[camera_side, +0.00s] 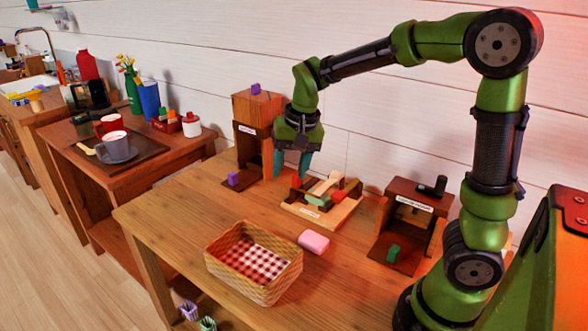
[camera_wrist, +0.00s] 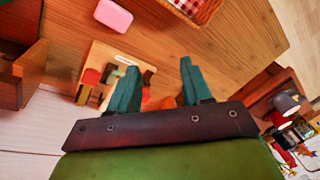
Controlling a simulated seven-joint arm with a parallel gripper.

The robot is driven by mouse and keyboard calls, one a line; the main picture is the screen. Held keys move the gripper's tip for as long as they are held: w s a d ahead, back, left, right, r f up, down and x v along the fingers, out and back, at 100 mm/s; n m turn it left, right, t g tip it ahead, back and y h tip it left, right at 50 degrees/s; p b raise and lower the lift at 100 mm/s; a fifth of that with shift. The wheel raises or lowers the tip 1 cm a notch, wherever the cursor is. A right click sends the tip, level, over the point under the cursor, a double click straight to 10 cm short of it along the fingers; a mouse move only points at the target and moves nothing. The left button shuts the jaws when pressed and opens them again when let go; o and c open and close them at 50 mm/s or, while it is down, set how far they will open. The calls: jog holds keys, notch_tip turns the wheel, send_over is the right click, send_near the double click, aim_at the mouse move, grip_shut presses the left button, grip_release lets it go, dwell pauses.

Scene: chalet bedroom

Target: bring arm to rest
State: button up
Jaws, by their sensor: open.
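My gripper (camera_side: 292,164) is open, with nothing between its fingers. In the side view it hangs from my green arm above the back of the wooden table (camera_side: 200,207). It is just above and left of a light wooden tray (camera_side: 338,216) holding red, green and tan pieces. In the wrist view the two teal fingers (camera_wrist: 155,90) stand apart, and the tray (camera_wrist: 103,55) lies beyond them, partly hidden by one finger.
A wicker basket (camera_side: 235,281) with checked cloth and a pink block (camera_side: 314,242) lie at the front. A tall wooden box (camera_side: 243,105) stands left of my gripper; a dark wooden stand (camera_side: 383,252) is at right. The table's left front is clear.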

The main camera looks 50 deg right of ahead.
jog(key=s+a+r+n+t, duration=0.2)
jog(key=s+a, duration=0.1)
jog(key=s, duration=0.4)
jog(key=s+a+r+n+t+y, duration=0.1)
jog(key=s+a+r+n+t, duration=0.1)
jog(key=s, duration=0.5)
jog(key=shift+a+r+n+t+y, duration=0.3)
jog(key=shift+a+r+n+t, duration=0.15)
jog(key=shift+a, duration=0.45)
